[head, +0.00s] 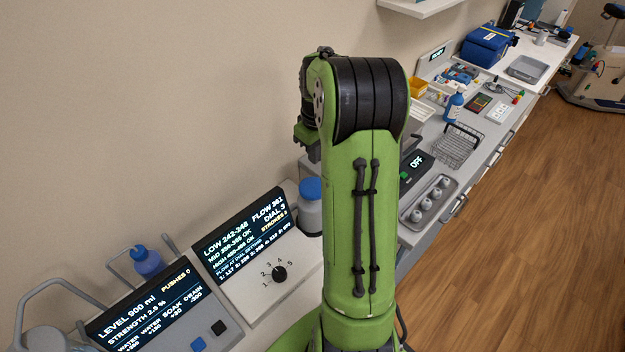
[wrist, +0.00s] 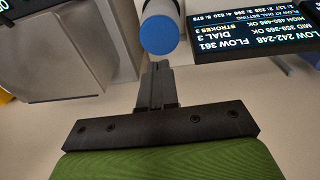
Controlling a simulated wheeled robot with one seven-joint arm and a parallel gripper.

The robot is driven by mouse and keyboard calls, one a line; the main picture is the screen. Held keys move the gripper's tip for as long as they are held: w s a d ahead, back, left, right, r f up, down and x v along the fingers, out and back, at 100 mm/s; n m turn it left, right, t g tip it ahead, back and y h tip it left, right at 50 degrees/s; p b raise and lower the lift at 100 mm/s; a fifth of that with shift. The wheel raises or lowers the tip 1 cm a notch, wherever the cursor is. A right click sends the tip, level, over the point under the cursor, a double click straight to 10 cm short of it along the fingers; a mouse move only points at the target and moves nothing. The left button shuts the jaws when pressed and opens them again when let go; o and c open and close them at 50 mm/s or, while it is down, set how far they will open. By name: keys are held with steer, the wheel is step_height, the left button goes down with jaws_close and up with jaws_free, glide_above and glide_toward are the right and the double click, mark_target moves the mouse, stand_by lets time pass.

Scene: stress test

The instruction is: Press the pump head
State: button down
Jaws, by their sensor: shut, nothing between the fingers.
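A pale grey bottle (head: 309,214) with a round blue pump head (head: 311,190) stands right of the flow panel in the head view, partly behind my arm. In the wrist view the blue pump head (wrist: 159,35) is just past my fingertips. My gripper (wrist: 158,66) is shut and empty, its tips close to the head's edge; I cannot tell whether they touch. In the head view my arm hides the fingers. The flow panel (head: 240,229) reads FLOW 361 and DIAL 3, with a strokes line. It also shows in the wrist view (wrist: 250,30).
Another panel (head: 152,312) at lower left reads LEVEL 900 ml and PUSHES 0, with a blue-topped item (head: 147,261) behind it. Right of my arm are an OFF display (head: 416,161), a grey tray (head: 428,203) and a wire basket (head: 457,147).

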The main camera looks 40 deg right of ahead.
mark_target(314, 189)
steer(key=f, duration=0.7)
steer(key=w+f, duration=0.1)
steer(key=f, duration=0.3)
steer(key=shift+d+f, duration=0.2)
steer(key=shift+d, duration=0.05)
steer(key=shift+f, duration=0.15)
step_height(314, 189, down, 4)
steer(key=b, duration=0.3)
steer(key=shift+s, duration=0.1)
steer(key=shift+s+a+r, duration=0.15)
steer(key=shift+s+r, duration=0.05)
steer(key=shift+r, duration=0.1)
steer(key=shift+f, duration=0.1)
